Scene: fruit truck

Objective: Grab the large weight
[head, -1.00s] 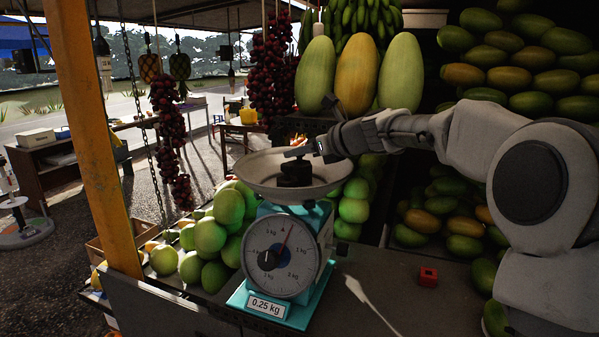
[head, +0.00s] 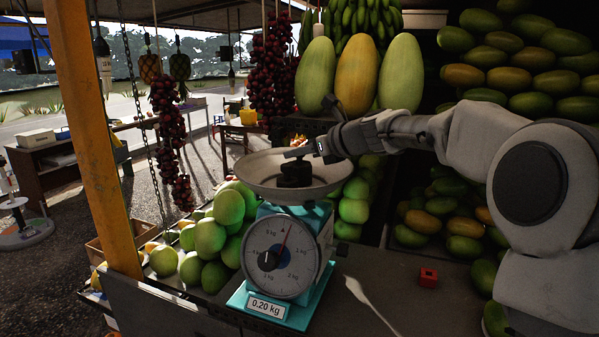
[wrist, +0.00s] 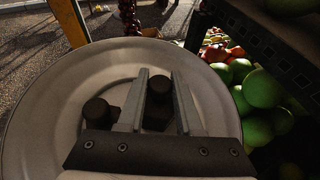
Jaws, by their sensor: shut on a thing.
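Two dark, knobbed weights sit in the round metal pan (head: 250,172) of a teal scale (head: 325,225). In the wrist view, my gripper (wrist: 160,74) is shut on the larger-looking weight (wrist: 158,90), which lies between its two fingers. The smaller weight (wrist: 97,110) stands in the pan just left of the fingers. In the head view, the weights (head: 294,175) overlap as a dark clump under my gripper (head: 300,151), which reaches in from the right. The held weight's base is partly hidden, and I cannot tell whether it still touches the pan. The scale's label reads 0.20 kg.
Green fruit (head: 210,238) is piled left of the scale, with large melons (head: 357,75) behind. A yellow post (head: 95,140) stands at the left. The counter's front right is mostly clear.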

